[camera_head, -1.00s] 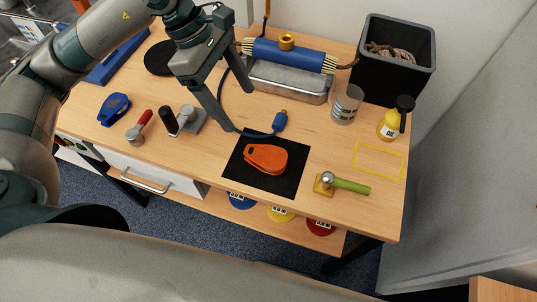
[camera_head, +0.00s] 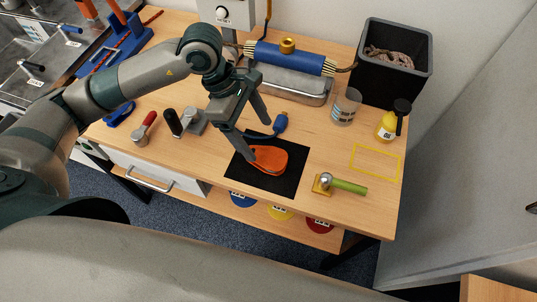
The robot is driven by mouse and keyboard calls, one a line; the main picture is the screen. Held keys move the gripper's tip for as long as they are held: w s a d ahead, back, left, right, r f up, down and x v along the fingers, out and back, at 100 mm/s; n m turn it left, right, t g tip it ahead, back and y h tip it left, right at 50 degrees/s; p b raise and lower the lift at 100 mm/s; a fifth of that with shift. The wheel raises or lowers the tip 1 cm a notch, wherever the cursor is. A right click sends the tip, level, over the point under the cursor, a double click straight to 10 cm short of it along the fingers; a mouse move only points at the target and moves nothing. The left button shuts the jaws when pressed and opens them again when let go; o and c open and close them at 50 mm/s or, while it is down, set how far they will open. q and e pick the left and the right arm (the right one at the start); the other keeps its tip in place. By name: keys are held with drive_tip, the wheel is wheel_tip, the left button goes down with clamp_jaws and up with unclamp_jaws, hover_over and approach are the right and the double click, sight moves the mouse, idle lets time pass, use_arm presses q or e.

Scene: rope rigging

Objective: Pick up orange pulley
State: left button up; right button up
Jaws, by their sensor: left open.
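The orange pulley (camera_head: 272,160) lies flat on a black square mat (camera_head: 285,184) near the front of the wooden table. My left gripper (camera_head: 259,139) is open above the pulley's left and back side. One fingertip covers the pulley's left end, and the other is over its back, near the blue connector. I cannot tell whether a finger touches the pulley. My right gripper is not in view.
A blue connector (camera_head: 280,123) on a cable lies just behind the mat. A green-handled tool (camera_head: 346,186) is to the right, and a red-handled one (camera_head: 145,128) to the left.

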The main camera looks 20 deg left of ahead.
sight(268, 156)
use_arm(q)
drive_tip(key=shift+x, duration=1.25)
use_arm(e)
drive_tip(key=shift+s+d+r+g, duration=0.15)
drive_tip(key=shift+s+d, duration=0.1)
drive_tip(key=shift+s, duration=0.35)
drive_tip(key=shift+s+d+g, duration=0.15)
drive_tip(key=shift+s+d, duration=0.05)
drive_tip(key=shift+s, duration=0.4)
use_arm(q)
drive_tip(key=shift+p, duration=0.35)
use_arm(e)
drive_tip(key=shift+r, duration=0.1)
use_arm(q)
drive_tip(key=shift+s+d+f+p, duration=0.2)
drive_tip(key=shift+f+p, duration=0.35)
drive_tip(key=shift+f, duration=0.05)
drive_tip(key=p+x, duration=0.1)
drive_tip(key=x, duration=0.2)
drive_tip(key=shift+f, duration=0.45)
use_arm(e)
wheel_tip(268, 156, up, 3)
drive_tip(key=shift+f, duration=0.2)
use_arm(q)
drive_tip(key=c, duration=1.4)
